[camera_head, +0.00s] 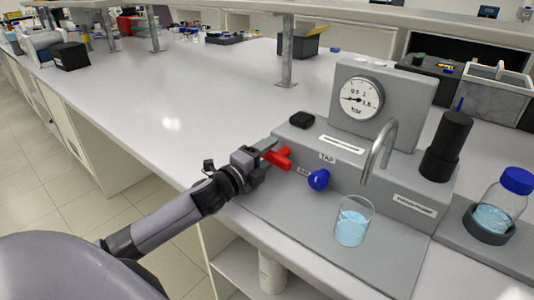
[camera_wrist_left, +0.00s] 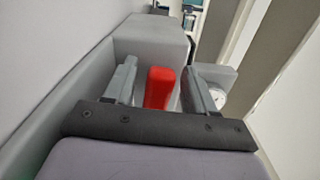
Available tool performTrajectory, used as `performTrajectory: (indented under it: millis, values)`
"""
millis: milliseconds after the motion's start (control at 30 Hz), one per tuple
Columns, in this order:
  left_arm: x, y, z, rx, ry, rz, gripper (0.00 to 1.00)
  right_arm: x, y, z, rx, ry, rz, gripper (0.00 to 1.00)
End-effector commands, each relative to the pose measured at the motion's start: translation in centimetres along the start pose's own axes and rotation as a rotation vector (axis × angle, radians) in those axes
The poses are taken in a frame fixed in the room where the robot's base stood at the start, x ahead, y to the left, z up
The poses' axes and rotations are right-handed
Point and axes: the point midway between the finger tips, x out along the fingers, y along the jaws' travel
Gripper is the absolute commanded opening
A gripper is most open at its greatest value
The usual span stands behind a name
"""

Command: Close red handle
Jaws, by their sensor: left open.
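The red handle (camera_head: 279,158) is on the front left of the grey membrane rig (camera_head: 385,192). In the head view it sticks out from the rig's front face. My left gripper (camera_head: 262,153) is at the handle, coming from the left. In the left wrist view the handle (camera_wrist_left: 159,88) stands between the two fingers of my left gripper (camera_wrist_left: 160,86), with a gap visible on both sides. The gripper is open around it and not clamped. Part of the handle is hidden behind the fingers in the head view. My right gripper is not in view.
A blue knob (camera_head: 318,179) is right of the red handle. A beaker of blue liquid (camera_head: 352,222) stands under the curved metal spout (camera_head: 378,150). A pressure gauge (camera_head: 361,98) is above. A blue-capped bottle (camera_head: 501,203) is at the right.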

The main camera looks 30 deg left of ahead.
Motion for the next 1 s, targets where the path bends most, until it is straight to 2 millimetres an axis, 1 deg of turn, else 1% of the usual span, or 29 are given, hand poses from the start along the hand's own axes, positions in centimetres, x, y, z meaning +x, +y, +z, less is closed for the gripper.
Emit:
performTrajectory:
  millis: [167, 200, 267, 300, 333, 367, 567, 733, 867, 1000]
  values:
    - [0.0, 0.0, 0.0, 0.0, 0.0, 0.0, 0.55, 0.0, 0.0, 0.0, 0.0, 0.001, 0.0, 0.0]
    - [0.0, 0.0, 0.0, -0.001, 0.0, 0.0, 0.49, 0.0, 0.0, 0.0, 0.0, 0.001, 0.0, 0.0]
    - [0.0, 0.0, 0.0, -0.001, 0.0, 0.0, 0.29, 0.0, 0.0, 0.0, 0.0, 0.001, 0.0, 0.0]
    - [0.0, 0.0, 0.0, -0.001, 0.0, 0.0, 0.16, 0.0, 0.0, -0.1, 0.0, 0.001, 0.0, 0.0]
    - [0.0, 0.0, 0.0, -0.001, 0.0, 0.0, 0.07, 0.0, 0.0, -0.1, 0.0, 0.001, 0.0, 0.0]
    - [0.0, 0.0, 0.0, -0.001, 0.0, 0.0, 0.04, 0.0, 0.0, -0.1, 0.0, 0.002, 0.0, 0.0]
    - [0.0, 0.0, 0.0, 0.007, 0.0, 0.001, 0.04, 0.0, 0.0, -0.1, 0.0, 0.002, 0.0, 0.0]
    - [0.0, -0.2, 0.0, 0.051, 0.0, 0.001, 0.04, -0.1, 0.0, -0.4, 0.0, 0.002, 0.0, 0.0]
    - [0.0, -0.4, 0.0, 0.121, 0.001, 0.001, 0.04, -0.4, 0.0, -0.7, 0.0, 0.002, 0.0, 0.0]
    - [0.0, -0.8, -0.1, 0.229, 0.001, 0.001, 0.04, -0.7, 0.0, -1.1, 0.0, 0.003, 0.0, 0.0]
